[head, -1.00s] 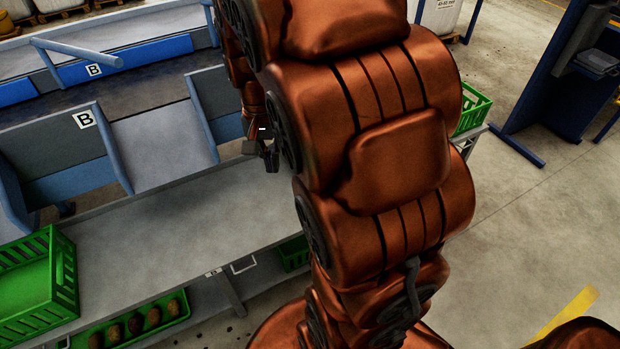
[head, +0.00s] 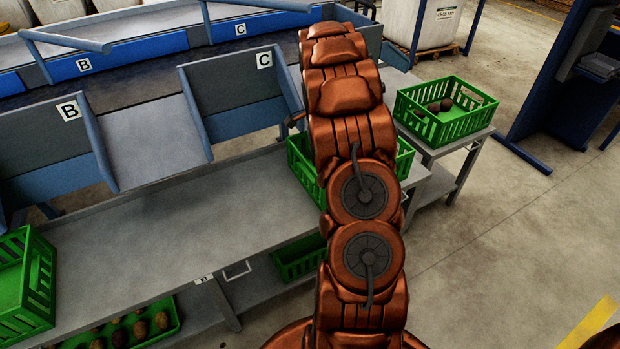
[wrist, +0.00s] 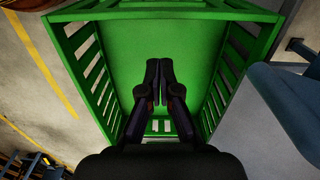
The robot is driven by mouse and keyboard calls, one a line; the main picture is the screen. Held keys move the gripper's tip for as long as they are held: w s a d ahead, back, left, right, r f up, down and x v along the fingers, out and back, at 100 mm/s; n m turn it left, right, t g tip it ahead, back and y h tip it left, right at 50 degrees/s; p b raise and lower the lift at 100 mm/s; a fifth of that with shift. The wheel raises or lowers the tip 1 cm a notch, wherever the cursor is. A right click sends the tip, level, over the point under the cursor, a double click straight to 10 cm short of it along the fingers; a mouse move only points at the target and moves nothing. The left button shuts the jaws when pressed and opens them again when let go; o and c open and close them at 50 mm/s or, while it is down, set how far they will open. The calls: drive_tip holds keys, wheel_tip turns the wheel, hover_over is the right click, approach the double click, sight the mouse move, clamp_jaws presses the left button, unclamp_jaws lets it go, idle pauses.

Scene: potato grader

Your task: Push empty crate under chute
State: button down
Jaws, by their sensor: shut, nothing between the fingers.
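An empty green crate (head: 303,168) sits at the right end of the grey bench (head: 190,218), partly hidden behind my arm. A crate, apparently this one, fills much of the wrist view with a bare floor and slatted walls (wrist: 88,68). My gripper (wrist: 160,62) is shut and empty there, its fingers in front of the crate floor; contact cannot be told. My arm hides the gripper in the head view.
Another green crate (head: 38,275) stands at the bench's left end. A green crate with a few potatoes (head: 460,125) stands on a side table at the right. Lower crates sit under the bench, one with potatoes (head: 170,328). The bench between the end crates is clear.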

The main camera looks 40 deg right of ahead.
drive_tip(key=shift+m, duration=0.3)
drive_tip(key=f, duration=0.7)
drive_tip(key=d+f, duration=0.1)
drive_tip(key=f, duration=0.3)
drive_tip(key=shift+d+f, duration=0.1)
drive_tip(key=shift+f, duration=0.2)
drive_tip(key=shift+w+a+r, duration=0.1)
drive_tip(key=shift+w+a, duration=0.1)
drive_tip(key=shift+a, duration=0.35)
drive_tip(key=shift+w+a+r, duration=0.1)
drive_tip(key=shift+w+a, duration=0.1)
drive_tip(key=shift+a, duration=0.35)
drive_tip(key=shift+w+a+f, duration=0.1)
drive_tip(key=shift+w+a, duration=0.15)
drive_tip(key=shift+a, duration=0.5)
drive_tip(key=shift+a, duration=0.1)
